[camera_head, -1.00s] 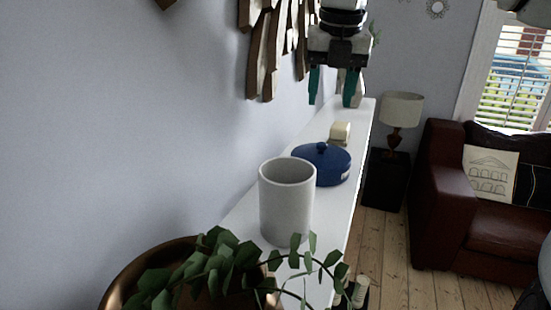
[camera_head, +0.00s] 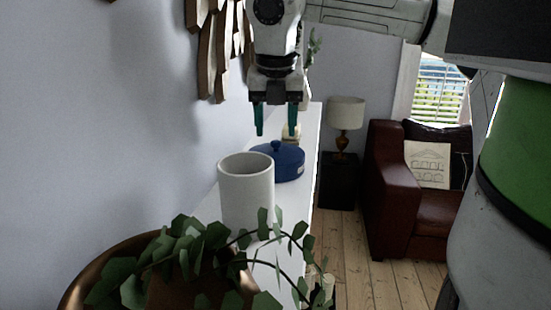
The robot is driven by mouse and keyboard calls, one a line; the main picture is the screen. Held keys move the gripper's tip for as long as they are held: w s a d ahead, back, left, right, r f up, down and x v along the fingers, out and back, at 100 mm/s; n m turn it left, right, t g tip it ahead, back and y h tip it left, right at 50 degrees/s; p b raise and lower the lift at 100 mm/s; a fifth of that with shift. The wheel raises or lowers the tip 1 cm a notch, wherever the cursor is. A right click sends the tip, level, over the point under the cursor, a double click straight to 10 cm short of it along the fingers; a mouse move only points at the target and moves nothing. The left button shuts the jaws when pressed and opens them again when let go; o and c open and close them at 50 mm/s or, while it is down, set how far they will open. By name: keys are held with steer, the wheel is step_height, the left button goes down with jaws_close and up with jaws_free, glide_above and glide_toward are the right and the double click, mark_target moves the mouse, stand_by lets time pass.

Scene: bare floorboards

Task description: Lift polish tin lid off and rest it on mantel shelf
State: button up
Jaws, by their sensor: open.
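The polish tin is a round blue tin (camera_head: 291,171) on the white mantel shelf (camera_head: 205,209). Its blue lid (camera_head: 271,153), with a small knob on top, is on the tin. My gripper (camera_head: 276,132) points down above the tin, its teal fingers apart and empty. The fingertips appear a little above the knob in the picture; the exact gap and depth cannot be told.
A pale grey cup (camera_head: 246,195) stands on the shelf in front of the tin and hides part of it. A leafy plant in a copper bowl (camera_head: 82,285) fills the near end. A small cream object (camera_head: 291,133) sits behind my gripper. Wooden wall decor (camera_head: 208,60) hangs at left.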

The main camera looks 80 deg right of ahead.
mark_target(276, 141)
steer(key=b+x, duration=0.1)
steer(key=x, duration=0.2)
steer(key=shift+f, duration=0.15)
jaws_close()
stand_by(0.3)
